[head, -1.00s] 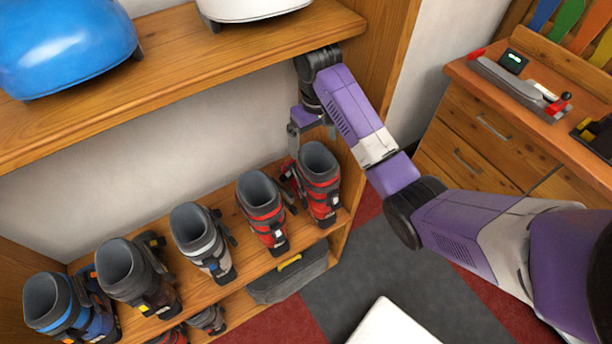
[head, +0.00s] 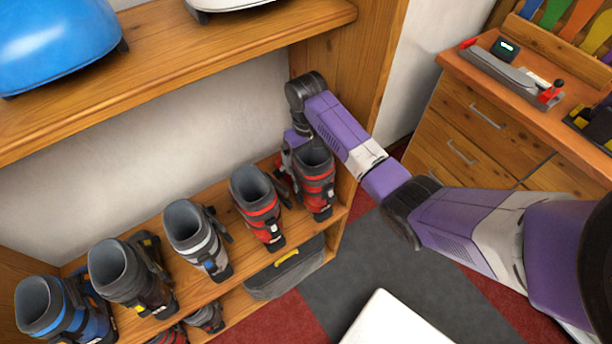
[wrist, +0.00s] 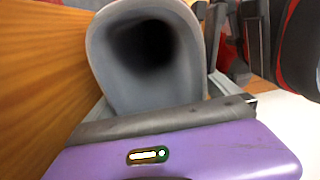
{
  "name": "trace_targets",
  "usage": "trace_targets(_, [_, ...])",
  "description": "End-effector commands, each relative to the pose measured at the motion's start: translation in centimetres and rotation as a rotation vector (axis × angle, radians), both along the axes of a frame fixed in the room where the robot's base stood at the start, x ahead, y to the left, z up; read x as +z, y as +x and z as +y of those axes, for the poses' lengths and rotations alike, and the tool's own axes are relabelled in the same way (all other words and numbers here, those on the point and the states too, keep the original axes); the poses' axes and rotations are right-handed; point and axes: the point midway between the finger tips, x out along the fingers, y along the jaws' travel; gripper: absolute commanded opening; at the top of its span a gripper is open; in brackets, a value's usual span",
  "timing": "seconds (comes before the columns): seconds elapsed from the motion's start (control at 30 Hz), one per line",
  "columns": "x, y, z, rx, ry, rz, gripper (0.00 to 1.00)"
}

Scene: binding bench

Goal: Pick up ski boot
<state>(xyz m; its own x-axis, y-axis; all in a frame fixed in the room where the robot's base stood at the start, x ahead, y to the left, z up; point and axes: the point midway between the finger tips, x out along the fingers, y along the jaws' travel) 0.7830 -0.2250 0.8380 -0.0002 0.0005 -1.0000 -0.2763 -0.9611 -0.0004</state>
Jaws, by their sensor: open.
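A red and dark grey ski boot (head: 315,182) stands upright at the right end of the shelf's row of boots. My gripper (head: 294,160) is at the back of this boot, partly hidden behind its cuff. In the wrist view, the boot's open top (wrist: 148,52) is close in front of my gripper (wrist: 165,120). The gripper is open. Its fingertips are hidden, so I cannot tell whether they touch the boot.
Another red boot (head: 258,205) stands close to the left, with several more boots farther left on the shelf (head: 245,255). The wooden side panel (head: 345,65) is close on the right. An upper shelf (head: 200,60) holds helmets. A grey bag (head: 285,268) lies below.

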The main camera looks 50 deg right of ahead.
Motion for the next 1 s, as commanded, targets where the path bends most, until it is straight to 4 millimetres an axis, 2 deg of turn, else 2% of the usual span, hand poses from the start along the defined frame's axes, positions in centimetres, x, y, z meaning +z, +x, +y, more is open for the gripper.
trace_targets(0.13, [-1.15,-0.05,0.0,0.0,0.0,0.0,1.0])
trace_targets(0.37, [-1.27,-0.04,0.01,0.0,0.0,0.0,1.0])
trace_targets(0.77, [-1.23,-0.02,0.0,0.0,-0.001,0.0,0.21])
trace_targets(1.0, [-0.98,0.11,-0.1,0.0,-0.002,-0.005,0.21])
